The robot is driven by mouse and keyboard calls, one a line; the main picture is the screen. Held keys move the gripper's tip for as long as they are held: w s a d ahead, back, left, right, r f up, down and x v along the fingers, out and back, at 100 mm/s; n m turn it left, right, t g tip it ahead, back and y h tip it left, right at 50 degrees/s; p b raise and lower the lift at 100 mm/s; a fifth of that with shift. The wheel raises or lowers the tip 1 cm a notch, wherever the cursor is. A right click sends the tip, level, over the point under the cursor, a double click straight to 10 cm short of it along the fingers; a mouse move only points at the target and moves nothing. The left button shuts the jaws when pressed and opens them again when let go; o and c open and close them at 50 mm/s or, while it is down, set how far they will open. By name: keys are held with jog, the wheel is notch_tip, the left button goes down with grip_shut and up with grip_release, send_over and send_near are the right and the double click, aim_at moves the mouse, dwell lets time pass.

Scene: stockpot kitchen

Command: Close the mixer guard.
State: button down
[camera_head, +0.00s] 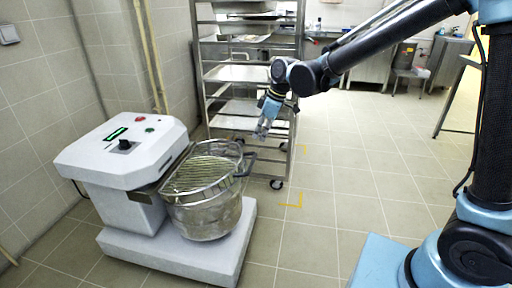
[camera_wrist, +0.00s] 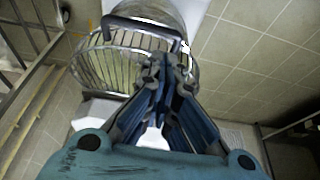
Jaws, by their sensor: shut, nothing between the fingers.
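The white mixer (camera_head: 122,150) stands at the left on a pale base. Its metal bowl (camera_head: 208,218) sits in front of the mixer head. The wire guard (camera_head: 200,175) lies across the bowl's top, with a dark handle at its right side; I cannot tell whether it rests fully on the rim. In the wrist view, the guard's bars (camera_wrist: 105,68) and its dark handle (camera_wrist: 140,27) show beyond my fingers. My gripper (camera_head: 262,131) is shut and empty, above and to the right of the bowl. It also shows in the wrist view (camera_wrist: 165,65), overlapping the guard.
A metal tray rack (camera_head: 232,73) on wheels stands behind the bowl, close to my gripper. A tiled wall (camera_head: 45,90) is at the left. Yellow marks (camera_head: 292,204) lie on the floor. The tiled floor (camera_head: 350,160) right of the mixer is clear.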

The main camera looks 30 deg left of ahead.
aim_at(250, 167)
jog(key=x, duration=1.3)
jog(key=shift+f, duration=0.15)
